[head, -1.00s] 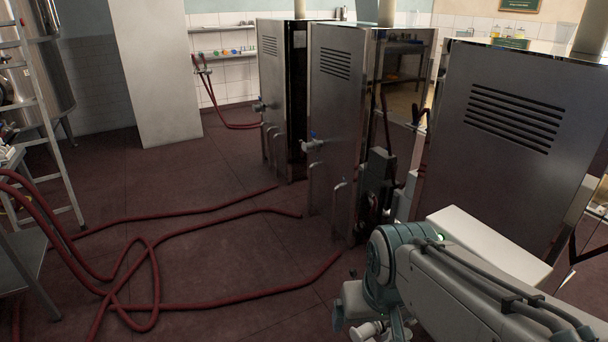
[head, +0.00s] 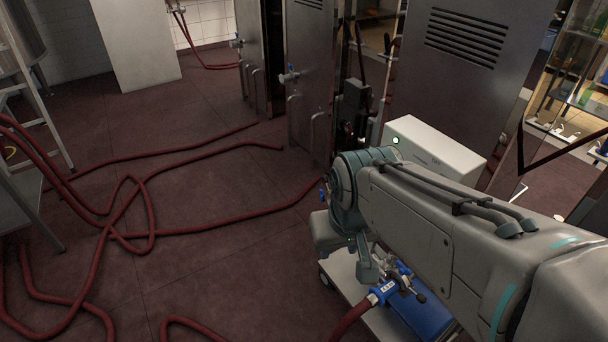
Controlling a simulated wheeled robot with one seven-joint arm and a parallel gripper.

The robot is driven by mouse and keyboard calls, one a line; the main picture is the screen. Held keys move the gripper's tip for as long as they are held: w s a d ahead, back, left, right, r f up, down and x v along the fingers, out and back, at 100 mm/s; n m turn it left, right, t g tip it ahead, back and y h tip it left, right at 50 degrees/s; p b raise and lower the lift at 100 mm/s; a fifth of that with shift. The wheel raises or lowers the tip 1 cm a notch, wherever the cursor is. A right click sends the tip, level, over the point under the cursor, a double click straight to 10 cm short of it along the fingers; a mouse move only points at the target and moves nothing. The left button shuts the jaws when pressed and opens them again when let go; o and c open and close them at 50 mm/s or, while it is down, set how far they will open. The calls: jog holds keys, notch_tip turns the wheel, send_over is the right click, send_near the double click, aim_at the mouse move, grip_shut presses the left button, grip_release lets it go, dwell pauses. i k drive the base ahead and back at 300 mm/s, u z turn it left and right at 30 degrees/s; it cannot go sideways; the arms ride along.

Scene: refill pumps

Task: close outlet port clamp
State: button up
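A pump unit stands on a pale cart (head: 345,272) under my arm, with a blue body (head: 428,316) partly covered by the arm. A blue labelled hose fitting (head: 383,291) joins a red hose to metal parts and a dark knob beside that body. A small blue part (head: 323,194) shows left of my wrist. I cannot tell which of these is the outlet port clamp, or whether it is open or closed. My gripper seems to hang below the wrist, close above the cart; its fingertips are not clearly visible, and my arm hides much of the pump.
A white box (head: 432,150) with a green light is behind my arm. Tall steel cabinets (head: 465,50) stand at the back. Red hoses (head: 225,219) loop across the dark floor. A ladder (head: 42,125) and metal table (head: 30,205) are at left.

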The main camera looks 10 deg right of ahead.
aim_at(324, 177)
jog(key=u, duration=1.65)
jog(key=i, duration=2.75)
jog(key=z, duration=3.7)
jog(key=i, duration=0.8)
jog(key=u, duration=0.2)
